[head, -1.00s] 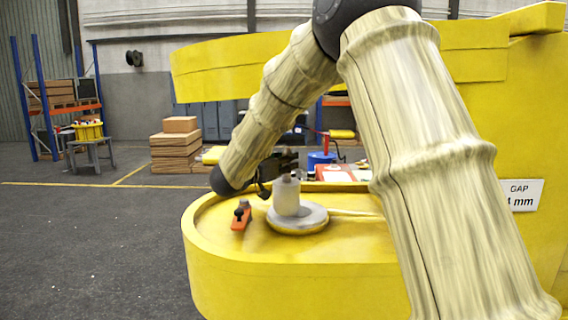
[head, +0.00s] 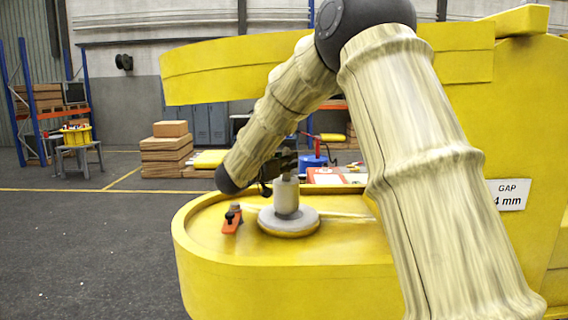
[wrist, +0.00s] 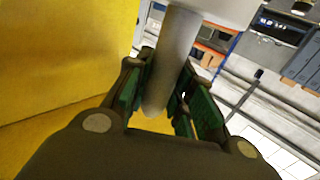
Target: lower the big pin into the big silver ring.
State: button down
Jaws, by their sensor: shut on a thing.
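The big pin (head: 286,197) is a pale grey upright cylinder with a thinner stem on top. It stands over the middle of the big silver ring (head: 268,224), a flat grey disc-like ring on the yellow boom plate. The pin's lower end meets the ring in the picture; I cannot tell whether it is inside the bore. My gripper (head: 285,164) is shut on the stem, at the pin's top. In the wrist view, the stem (wrist: 172,65) runs between the green finger pads of my gripper (wrist: 165,100), and the pin's wide body (wrist: 225,8) shows at the top edge.
An orange clamp-like part (head: 232,218) with a dark knob lies on the plate left of the ring. A yellow upper arm of the boom (head: 320,65) overhangs behind. A gap sign (head: 508,194) is on the right. Plate surface left of the clamp is clear.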

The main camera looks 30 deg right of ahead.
jog(key=shift+x, duration=0.8)
jog(key=shift+f+b, duration=2.05)
jog(key=shift+f, duration=3.15)
jog(key=shift+s+a+f, duration=0.15)
jog(key=shift+a+f, duration=0.05)
jog(key=shift+f, duration=0.25)
jog(key=shift+s+f, duration=0.1)
jog(key=shift+f, duration=0.2)
jog(key=c, duration=1.1)
grip_release()
jog(key=shift+c, duration=0.2)
jog(key=shift+d+r, duration=0.1)
jog(key=shift+r, duration=0.2)
